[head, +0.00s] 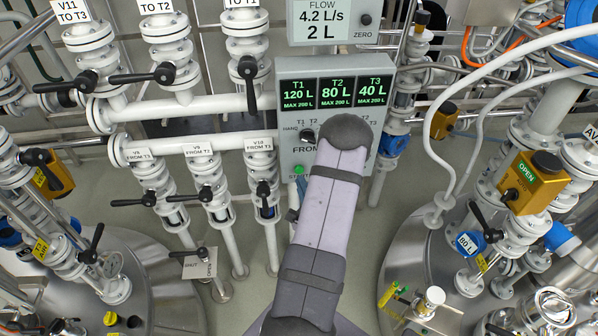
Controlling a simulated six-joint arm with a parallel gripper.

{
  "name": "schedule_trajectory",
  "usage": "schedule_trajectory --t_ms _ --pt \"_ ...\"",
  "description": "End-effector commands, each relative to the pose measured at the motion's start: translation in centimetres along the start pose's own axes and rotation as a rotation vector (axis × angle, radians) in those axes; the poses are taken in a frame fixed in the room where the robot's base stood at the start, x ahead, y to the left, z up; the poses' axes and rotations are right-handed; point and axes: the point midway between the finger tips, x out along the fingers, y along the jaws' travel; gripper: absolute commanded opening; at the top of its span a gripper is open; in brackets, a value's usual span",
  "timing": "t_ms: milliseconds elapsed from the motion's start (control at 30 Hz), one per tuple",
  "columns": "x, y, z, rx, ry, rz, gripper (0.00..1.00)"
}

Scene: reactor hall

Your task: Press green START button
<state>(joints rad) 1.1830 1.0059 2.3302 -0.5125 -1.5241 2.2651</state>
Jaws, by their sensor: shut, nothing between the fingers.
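The green START button (299,169) shows as a small green spot at the lower left of the grey control panel (285,110) in the head view. Green lettering below it is partly covered by my arm. My arm lies across the lower middle and right of the panel, just right of the button. My gripper cannot be made out; the arm may hide it. Whether anything touches the button cannot be seen.
The panel display (336,92) reads T1 120 L, T2 80 L, T3 40 L. A flow meter (320,20) above reads 4.2 L/s and 2 L. White valve pipes (190,108) with black handles crowd the left. A tank (420,240) and an OPEN actuator (533,181) stand right.

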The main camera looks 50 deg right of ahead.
Motion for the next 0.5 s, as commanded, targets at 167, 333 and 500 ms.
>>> schedule_trajectory --t_ms 167,333,500 --pt "-1.6 0.4 -0.2 0.001 0.003 0.001 0.0" --pt "-3.1 0.8 -0.3 0.001 0.003 0.001 0.0" --pt "-4.1 1.0 -0.4 0.001 0.002 0.0 0.0"
